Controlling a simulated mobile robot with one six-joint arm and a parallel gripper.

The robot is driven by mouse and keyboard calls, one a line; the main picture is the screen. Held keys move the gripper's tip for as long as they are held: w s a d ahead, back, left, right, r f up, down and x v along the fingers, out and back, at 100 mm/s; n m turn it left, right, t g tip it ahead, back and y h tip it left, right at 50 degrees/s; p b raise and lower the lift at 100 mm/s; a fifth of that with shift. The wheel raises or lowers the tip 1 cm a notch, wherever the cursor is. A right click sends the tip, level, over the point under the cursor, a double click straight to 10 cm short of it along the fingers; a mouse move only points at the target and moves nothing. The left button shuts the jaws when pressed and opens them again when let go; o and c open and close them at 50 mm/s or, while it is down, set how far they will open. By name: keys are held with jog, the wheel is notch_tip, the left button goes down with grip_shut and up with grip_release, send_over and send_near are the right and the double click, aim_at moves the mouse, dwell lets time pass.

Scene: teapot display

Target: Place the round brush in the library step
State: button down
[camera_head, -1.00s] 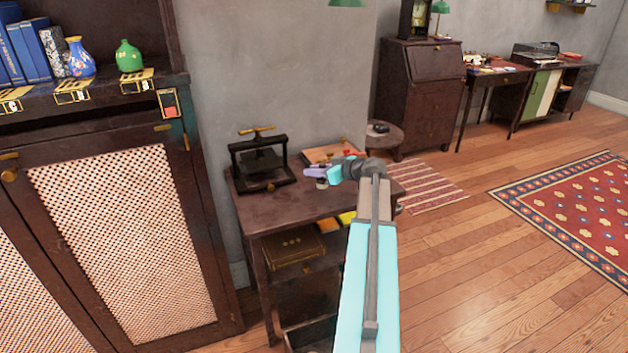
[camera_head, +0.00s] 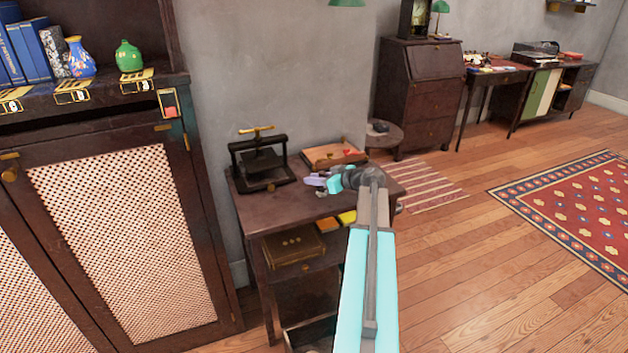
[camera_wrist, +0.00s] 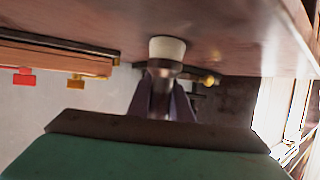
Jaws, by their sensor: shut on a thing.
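My gripper (camera_head: 318,182) is over the small dark wooden table, near its right half. In the wrist view, my gripper's purple-grey fingers (camera_wrist: 163,100) are shut on the round brush (camera_wrist: 167,48), which has a pale, round end and a darker collar. The pale end is close to the table's brown surface; I cannot tell if they touch. In the head view the brush is small and hard to make out beneath the fingers. I cannot pick out the library step with certainty.
The small table (camera_head: 290,208) bears a black press (camera_head: 262,165) at left and a tan wooden tray (camera_head: 322,156) with a red item behind my gripper. A tall cabinet (camera_head: 120,240) stands left.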

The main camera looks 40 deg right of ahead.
jog(key=shift+f, duration=0.1)
jog(key=c, duration=1.6)
grip_release()
jog(key=shift+s+r, duration=0.1)
jog(key=shift+r, duration=0.15)
jog(key=v, duration=1.1)
jog(key=shift+s+r+b, duration=0.15)
jog(key=shift+s+b, duration=0.15)
